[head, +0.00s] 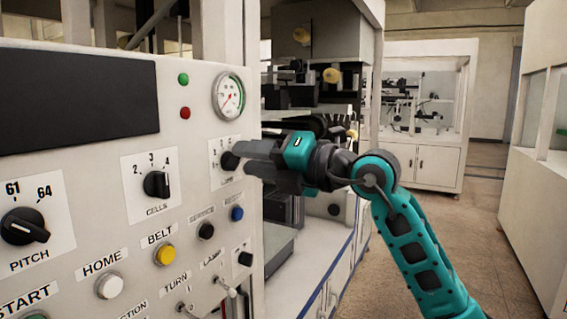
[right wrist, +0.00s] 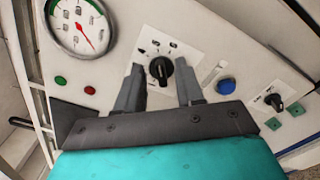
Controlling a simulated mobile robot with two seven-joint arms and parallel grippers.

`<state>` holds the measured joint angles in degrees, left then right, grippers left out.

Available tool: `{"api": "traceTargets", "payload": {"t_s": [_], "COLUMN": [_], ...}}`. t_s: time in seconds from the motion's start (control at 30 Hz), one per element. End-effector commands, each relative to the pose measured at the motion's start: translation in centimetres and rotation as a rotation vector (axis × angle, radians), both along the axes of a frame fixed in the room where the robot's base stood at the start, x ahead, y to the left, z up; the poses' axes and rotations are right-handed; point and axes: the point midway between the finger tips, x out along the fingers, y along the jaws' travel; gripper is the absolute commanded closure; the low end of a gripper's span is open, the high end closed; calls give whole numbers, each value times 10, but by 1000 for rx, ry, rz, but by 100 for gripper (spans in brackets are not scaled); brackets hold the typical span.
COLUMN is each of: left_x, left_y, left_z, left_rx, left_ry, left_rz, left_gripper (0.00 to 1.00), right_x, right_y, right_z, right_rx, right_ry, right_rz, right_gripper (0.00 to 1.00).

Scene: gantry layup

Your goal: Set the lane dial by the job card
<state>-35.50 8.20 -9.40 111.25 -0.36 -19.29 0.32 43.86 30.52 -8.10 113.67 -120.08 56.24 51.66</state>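The lane dial (head: 229,161) is a small black knob on a white numbered plate, at the right edge of the control panel in the head view. Its lower label is partly hidden by my gripper. In the right wrist view the dial (right wrist: 160,70) sits between my two fingers, its pale pointer mark towards the plate's numbers, which are too small to read. My right gripper (head: 247,160) is open, with one finger on each side of the knob; I cannot tell whether they touch it. I see no job card that I can make out. My left gripper is not in view.
The panel (head: 95,200) also carries the CELLS dial (head: 157,184), the PITCH dial (head: 25,226), a pressure gauge (head: 229,95), a yellow BELT button (head: 165,255) and a blue button (head: 237,214) below the lane dial. Open floor (head: 470,235) lies to the right.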

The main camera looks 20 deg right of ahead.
Motion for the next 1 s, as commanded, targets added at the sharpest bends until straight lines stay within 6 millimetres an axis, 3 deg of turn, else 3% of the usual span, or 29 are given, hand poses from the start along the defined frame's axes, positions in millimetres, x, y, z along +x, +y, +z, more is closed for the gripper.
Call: {"api": "traceTargets", "payload": {"t_s": [0.5, 0.7, 1.0], "left_x": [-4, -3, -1], "left_y": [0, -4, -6], "left_z": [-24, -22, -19], "left_rx": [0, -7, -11], "left_ry": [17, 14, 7], "left_rz": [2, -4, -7], "left_gripper": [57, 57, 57], "right_x": [-81, -93, -95], "right_y": [-63, -72, -73], "right_z": [-2, -1, 0], "right_rx": [-1, 0, 0], "right_ry": [0, 1, 0], "right_rz": [-2, -1, 0], "right_gripper": [63, 63, 63]}}
